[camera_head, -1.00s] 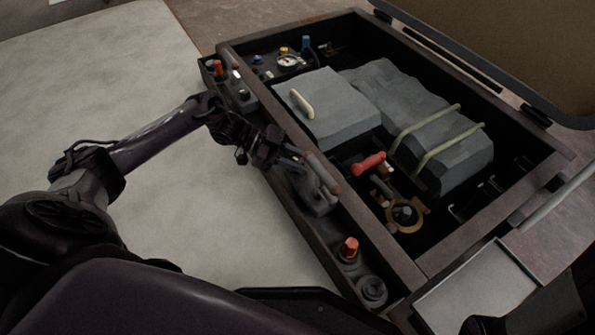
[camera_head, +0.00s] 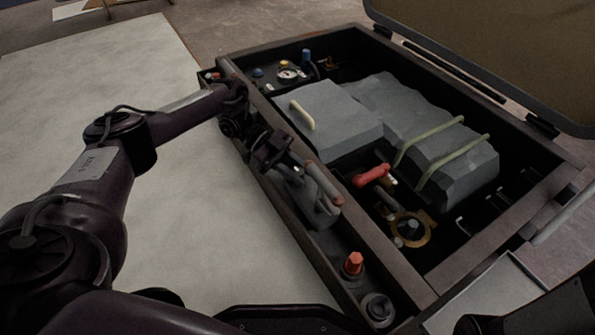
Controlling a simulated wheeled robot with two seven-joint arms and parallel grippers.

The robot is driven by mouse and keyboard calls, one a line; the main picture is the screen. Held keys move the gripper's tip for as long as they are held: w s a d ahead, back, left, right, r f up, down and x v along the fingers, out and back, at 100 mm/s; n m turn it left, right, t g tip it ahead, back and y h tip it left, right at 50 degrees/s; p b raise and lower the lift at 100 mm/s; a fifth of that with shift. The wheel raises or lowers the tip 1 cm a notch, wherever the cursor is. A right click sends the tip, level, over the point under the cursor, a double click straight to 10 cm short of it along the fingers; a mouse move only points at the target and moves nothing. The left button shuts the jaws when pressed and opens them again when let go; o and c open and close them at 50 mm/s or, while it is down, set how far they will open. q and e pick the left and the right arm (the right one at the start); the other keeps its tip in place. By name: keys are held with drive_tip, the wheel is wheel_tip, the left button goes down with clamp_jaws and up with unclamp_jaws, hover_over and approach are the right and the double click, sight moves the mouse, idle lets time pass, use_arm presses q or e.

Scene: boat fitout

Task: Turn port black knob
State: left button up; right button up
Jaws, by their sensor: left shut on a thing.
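My left gripper (camera_head: 318,200) reaches in from the left over the near ledge of the open dark box. It is shut on a dark knob on that ledge, which the jaws and wrist mostly hide; how far the knob is turned cannot be told. Lower on the same ledge stand a red knob (camera_head: 354,264) and a round black fitting (camera_head: 378,307), both apart from the gripper.
The open box (camera_head: 425,270) holds grey blocks (camera_head: 335,120) with pale handles, a red-handled part (camera_head: 372,175) and a brass ring (camera_head: 409,230). A gauge (camera_head: 288,75) sits at its far left. The raised lid (camera_head: 500,50) stands behind. A pale floor panel (camera_head: 110,130) lies clear at left.

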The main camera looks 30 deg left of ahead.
use_arm(q)
drive_tip(key=shift+d, duration=0.1)
drive_tip(key=o, duration=1)
drive_tip(key=v, duration=0.7)
drive_tip(key=shift+a+p, duration=0.35)
drive_tip(key=shift+a, duration=0.05)
drive_tip(key=shift+r, duration=0.1)
